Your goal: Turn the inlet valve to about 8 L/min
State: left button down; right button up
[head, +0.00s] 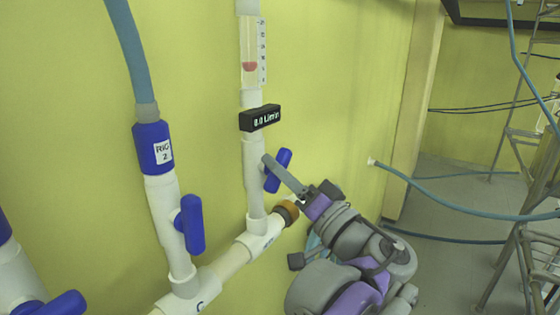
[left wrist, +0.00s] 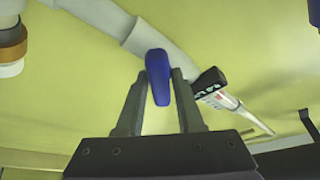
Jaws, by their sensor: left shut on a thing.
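The inlet valve has a blue handle (head: 284,160) on the white vertical pipe, below a black display (head: 260,118) showing a figure in L/min; its first digit is hard to read, and it looks like 0.0. The handle is tilted, its top leaning right. Above the display is a clear flow tube with a pink float (head: 249,66) beside a scale. My left gripper (head: 271,166) is shut on the handle. In the left wrist view the handle (left wrist: 158,77) stands between its two fingers (left wrist: 160,85). My right gripper is not in view.
Left of this pipe stands a pipe labelled RIG 2 (head: 155,148) with its own blue handle (head: 193,224). A brass-coloured fitting (head: 287,212) sits just below my gripper. A blue hose (head: 450,208) and a metal frame (head: 510,200) are at the right.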

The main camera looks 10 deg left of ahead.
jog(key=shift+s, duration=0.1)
pick_arm(q)
jog(key=c, duration=0.7)
grip_release()
jog(key=shift+b+v, duration=0.85)
jog(key=shift+v, duration=4.6)
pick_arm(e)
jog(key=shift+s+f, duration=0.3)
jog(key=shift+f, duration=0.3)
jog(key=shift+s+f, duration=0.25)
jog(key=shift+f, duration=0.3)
